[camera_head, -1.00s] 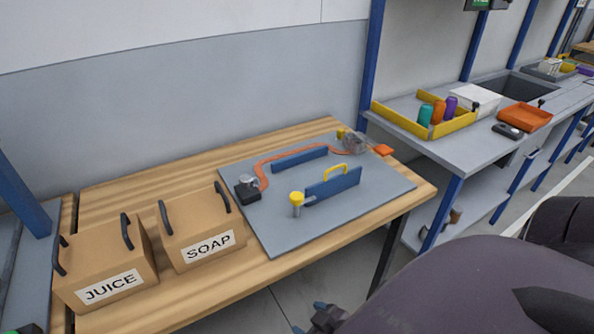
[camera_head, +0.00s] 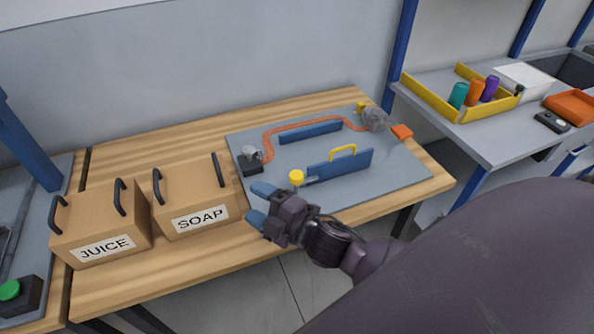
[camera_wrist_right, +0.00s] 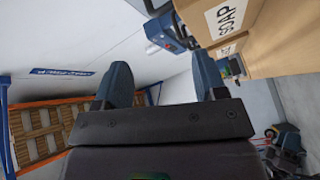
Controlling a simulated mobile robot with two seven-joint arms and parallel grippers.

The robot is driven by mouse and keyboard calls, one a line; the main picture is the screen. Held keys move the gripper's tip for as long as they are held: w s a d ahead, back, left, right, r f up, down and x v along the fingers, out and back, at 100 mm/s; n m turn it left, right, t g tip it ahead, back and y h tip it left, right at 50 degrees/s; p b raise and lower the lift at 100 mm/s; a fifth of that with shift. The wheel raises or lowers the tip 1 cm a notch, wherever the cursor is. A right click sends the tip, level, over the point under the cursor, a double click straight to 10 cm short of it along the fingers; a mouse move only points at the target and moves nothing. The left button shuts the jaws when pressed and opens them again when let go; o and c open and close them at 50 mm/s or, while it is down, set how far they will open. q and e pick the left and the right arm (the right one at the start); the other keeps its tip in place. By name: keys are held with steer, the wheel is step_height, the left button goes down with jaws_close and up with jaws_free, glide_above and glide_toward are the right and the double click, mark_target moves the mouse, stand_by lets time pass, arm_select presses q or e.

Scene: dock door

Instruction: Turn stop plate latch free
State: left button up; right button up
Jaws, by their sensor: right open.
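The blue stop plate (camera_head: 338,170) with a yellow handle (camera_head: 343,152) stands upright on the grey board (camera_head: 400,170). My left gripper is not in view.
Cardboard boxes marked JUICE (camera_head: 100,225) and SOAP (camera_head: 190,197) stand left of the gripper on the wooden table (camera_head: 190,140). An orange cable (camera_head: 300,124) runs behind a second blue plate (camera_head: 311,132). A yellow-edged tray (camera_head: 432,100) sits on the right bench.

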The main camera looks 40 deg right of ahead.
steer(key=w+a+r+n+g+y, duration=0.1)
steer(key=a+r+n+g+y, duration=0.2)
steer(key=a+r+n+y, duration=0.65)
steer(key=n+g+h+p, duration=0.2)
steer(key=n+g+h, duration=1.3)
steer(key=n, duration=1.8)
glide_above(296, 174)
step_height(296, 174, down, 3)
steer(key=t+h, duration=0.1)
step_height(296, 174, down, 10)
steer(key=shift+s+r+b, duration=0.1)
steer(key=shift+r+b, duration=0.1)
steer(key=shift+b, duration=0.1)
steer(key=shift+f, duration=0.6)
steer(key=shift+c, duration=0.2)
